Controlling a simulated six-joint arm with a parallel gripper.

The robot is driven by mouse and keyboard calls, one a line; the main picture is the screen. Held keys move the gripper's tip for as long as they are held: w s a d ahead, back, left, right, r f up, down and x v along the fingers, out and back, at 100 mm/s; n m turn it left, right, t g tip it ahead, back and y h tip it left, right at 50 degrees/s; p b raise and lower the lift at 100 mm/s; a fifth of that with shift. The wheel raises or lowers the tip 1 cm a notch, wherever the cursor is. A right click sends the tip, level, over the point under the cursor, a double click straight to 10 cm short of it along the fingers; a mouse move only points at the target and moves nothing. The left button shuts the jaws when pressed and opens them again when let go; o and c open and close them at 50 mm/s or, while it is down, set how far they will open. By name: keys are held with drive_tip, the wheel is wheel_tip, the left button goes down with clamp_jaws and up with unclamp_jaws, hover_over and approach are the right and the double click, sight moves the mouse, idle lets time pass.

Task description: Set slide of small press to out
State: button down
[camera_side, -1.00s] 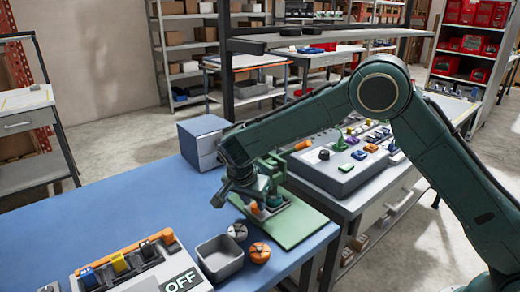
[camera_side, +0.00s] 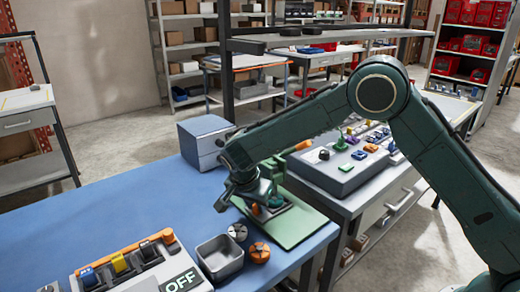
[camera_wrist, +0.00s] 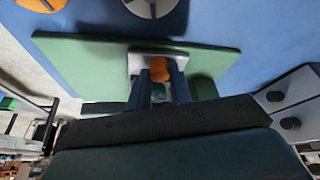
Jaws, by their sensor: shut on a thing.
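The small press stands on a green base plate (camera_side: 305,222) at the right edge of the blue table. The plate also shows in the wrist view (camera_wrist: 80,60). My gripper (camera_side: 256,208) is low over the plate, and my wrist hides much of the press in the side view. In the wrist view my gripper (camera_wrist: 160,80) is shut on the orange slide knob (camera_wrist: 160,68), with a finger on each side. The knob sits at a pale grey block (camera_wrist: 150,52) on the plate. How far the slide is out cannot be told.
A grey open bin (camera_side: 219,258), a grey round knob (camera_side: 238,232) and an orange round knob (camera_side: 259,252) stand left of the plate. A switch panel marked OFF (camera_side: 180,281) is at the front. A grey box (camera_side: 205,140) stands behind. A grey console (camera_side: 340,180) is to the right.

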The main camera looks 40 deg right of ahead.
drive_tip(key=shift+s, duration=5)
drive_tip(key=c, duration=1.5)
unclamp_jaws()
drive_tip(key=shift+c, duration=0.2)
drive_tip(key=shift+r, duration=0.1)
drive_tip(key=shift+a+r, duration=0.2)
drive_tip(key=shift+r, duration=0.25)
drive_tip(key=v, duration=1.2)
drive_tip(key=shift+s+a+r, duration=0.2)
drive_tip(key=shift+s+r, duration=0.05)
drive_tip(key=shift+r, duration=0.05)
